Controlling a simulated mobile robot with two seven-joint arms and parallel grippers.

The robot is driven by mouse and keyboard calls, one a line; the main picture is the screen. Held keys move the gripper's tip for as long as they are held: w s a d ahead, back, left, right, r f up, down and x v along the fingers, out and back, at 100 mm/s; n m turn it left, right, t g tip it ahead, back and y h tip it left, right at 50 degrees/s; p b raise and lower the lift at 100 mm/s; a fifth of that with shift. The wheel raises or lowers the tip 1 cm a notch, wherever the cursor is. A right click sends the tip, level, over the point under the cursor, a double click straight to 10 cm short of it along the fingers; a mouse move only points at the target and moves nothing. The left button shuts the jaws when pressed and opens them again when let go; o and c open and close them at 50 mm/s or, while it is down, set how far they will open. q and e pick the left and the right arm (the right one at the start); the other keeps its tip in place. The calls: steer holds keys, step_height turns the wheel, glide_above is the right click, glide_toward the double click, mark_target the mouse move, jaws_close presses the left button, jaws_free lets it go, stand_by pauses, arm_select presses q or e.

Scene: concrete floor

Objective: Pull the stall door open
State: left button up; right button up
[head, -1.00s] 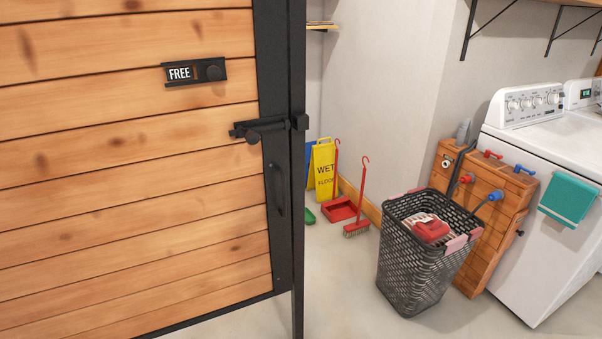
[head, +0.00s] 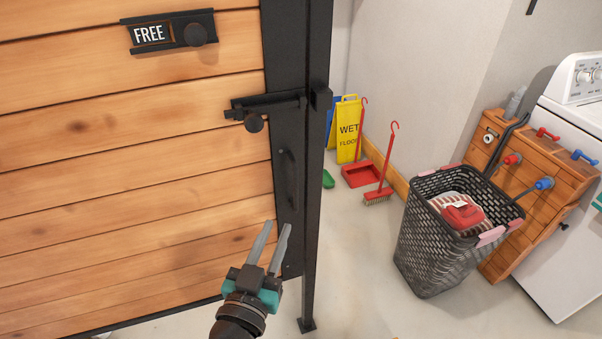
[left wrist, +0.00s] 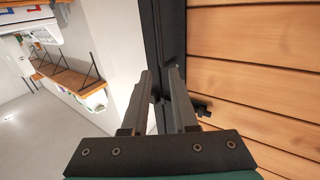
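The stall door (head: 130,165) is orange wood planks in a black frame and fills the left of the head view. It looks closed against the black post (head: 315,190). A sign reads FREE (head: 150,34). A black slide bolt (head: 265,104) sits at the door's edge; it also shows in the left wrist view (left wrist: 203,109). Below it is a dark vertical pull handle (head: 287,180). My left gripper (head: 272,232) is open and empty, just below the handle and apart from it. In the left wrist view its fingers (left wrist: 160,90) point up at the door's edge. My right gripper is out of view.
A dark laundry basket (head: 445,240) with folded cloths stands right of the post. Behind it are a wooden cabinet with taps (head: 545,185) and a white washer (head: 570,140). A yellow wet-floor sign (head: 348,130) and red broom (head: 385,165) stand at the wall. Floor beside the post is clear.

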mark_target(295, 182)
arm_select(q)
steer(key=p+x, duration=0.1)
steer(key=x, duration=1.3)
steer(key=shift+w+f+p, duration=0.1)
steer(key=shift+w+p, duration=0.1)
steer(key=shift+p, duration=0.15)
jaws_close()
stand_by(0.9)
